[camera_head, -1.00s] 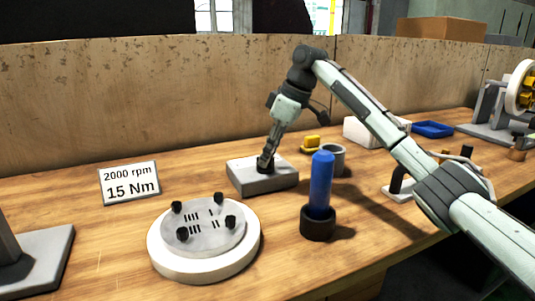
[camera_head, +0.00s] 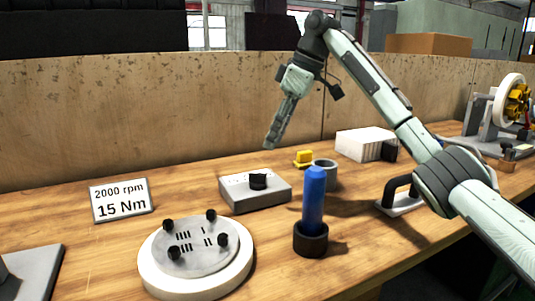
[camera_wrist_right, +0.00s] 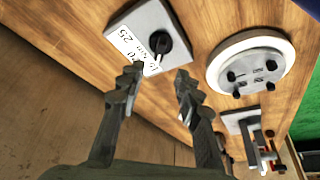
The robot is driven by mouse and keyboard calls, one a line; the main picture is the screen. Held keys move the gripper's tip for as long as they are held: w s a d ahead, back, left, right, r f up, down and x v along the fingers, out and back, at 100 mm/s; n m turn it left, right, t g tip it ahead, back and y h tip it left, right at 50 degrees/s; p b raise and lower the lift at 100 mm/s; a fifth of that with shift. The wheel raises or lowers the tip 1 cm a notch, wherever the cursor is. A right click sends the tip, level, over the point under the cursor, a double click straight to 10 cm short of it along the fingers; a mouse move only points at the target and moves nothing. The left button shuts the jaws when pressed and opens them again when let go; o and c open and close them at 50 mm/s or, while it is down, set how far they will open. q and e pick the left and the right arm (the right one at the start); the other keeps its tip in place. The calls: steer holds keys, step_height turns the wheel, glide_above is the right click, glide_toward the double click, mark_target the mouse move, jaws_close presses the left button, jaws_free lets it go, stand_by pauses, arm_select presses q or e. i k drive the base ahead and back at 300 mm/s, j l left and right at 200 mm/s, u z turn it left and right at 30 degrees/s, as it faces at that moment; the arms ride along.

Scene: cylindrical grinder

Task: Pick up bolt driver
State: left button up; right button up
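A blue upright cylinder (camera_head: 313,200) stands in a black round holder (camera_head: 311,241) on the workbench, right of the round plate; it looks like the bolt driver. My right gripper (camera_head: 271,142) hangs in the air above and behind a grey box with a black knob (camera_head: 258,181), up and left of the blue cylinder. In the right wrist view my right gripper (camera_wrist_right: 156,78) has its fingers apart with nothing between them, and the knob box (camera_wrist_right: 130,25) lies beyond the tips. The blue cylinder cannot be made out clearly there. My left gripper is not in view.
A white round plate with black knobs (camera_head: 196,246) sits in front, with a sign (camera_head: 121,200) behind it. A grey cup (camera_head: 325,173), yellow piece (camera_head: 303,158), white box (camera_head: 366,143) and black handle (camera_head: 399,188) stand beyond the blue cylinder. A wooden wall (camera_head: 150,115) closes the back.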

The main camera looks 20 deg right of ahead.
mark_target(315, 177)
steer(key=k+j, duration=0.2)
steer(key=k, duration=0.3)
steer(key=k+j, duration=0.2)
steer(key=k, duration=0.25)
steer(key=k+j, duration=0.2)
steer(key=k, duration=0.3)
